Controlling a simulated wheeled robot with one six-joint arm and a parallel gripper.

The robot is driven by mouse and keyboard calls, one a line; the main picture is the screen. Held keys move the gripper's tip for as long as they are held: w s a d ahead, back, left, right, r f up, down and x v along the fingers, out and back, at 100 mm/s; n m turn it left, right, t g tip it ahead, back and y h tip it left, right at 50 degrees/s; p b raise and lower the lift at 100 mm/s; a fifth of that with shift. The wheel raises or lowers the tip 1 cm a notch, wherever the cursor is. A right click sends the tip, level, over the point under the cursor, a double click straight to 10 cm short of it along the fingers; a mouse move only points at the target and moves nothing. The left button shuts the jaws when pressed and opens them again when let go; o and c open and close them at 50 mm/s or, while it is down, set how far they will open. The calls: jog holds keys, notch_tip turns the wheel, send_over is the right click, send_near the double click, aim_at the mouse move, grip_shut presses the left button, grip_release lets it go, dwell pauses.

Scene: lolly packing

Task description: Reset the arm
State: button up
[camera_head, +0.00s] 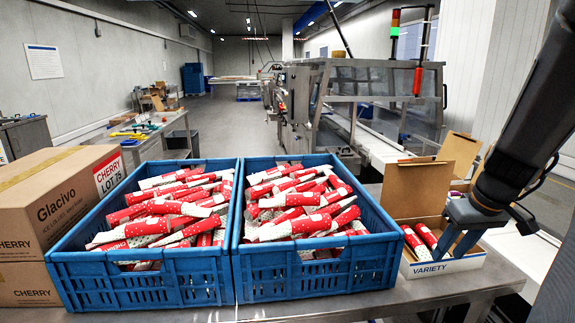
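My gripper (452,252) is at the right, pointing down over the front of the open cardboard box marked VARIETY (447,267). Its grey-blue fingers are apart, with no lolly seen between them. The fingertips overlap the box's front part in the picture; I cannot tell whether they touch it. Two red-and-white wrapped lollies (415,242) lie in the box, left of the fingers. My arm and gripper hide much of the box's right side.
Two blue crates, left (150,267) and right (310,267), full of wrapped lollies stand on the metal table (385,300). A closed CHERRY carton (45,215) stands at the far left. A machine (350,100) stands behind.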

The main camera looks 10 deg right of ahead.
jog(key=s+a+f, duration=0.1)
jog(key=s+a, duration=0.1)
jog(key=a, duration=0.6)
jog(key=s+a+f+g, duration=0.1)
jog(key=s+a+f, duration=0.1)
jog(key=a, duration=0.6)
jog(key=s+a+f+g, duration=0.1)
jog(key=s+a+f, duration=0.1)
jog(key=a, duration=0.7)
jog(key=shift+s+f+h, duration=0.25)
jog(key=shift+s+h, duration=0.05)
jog(key=shift+s, duration=0.3)
jog(key=shift+c, duration=0.3)
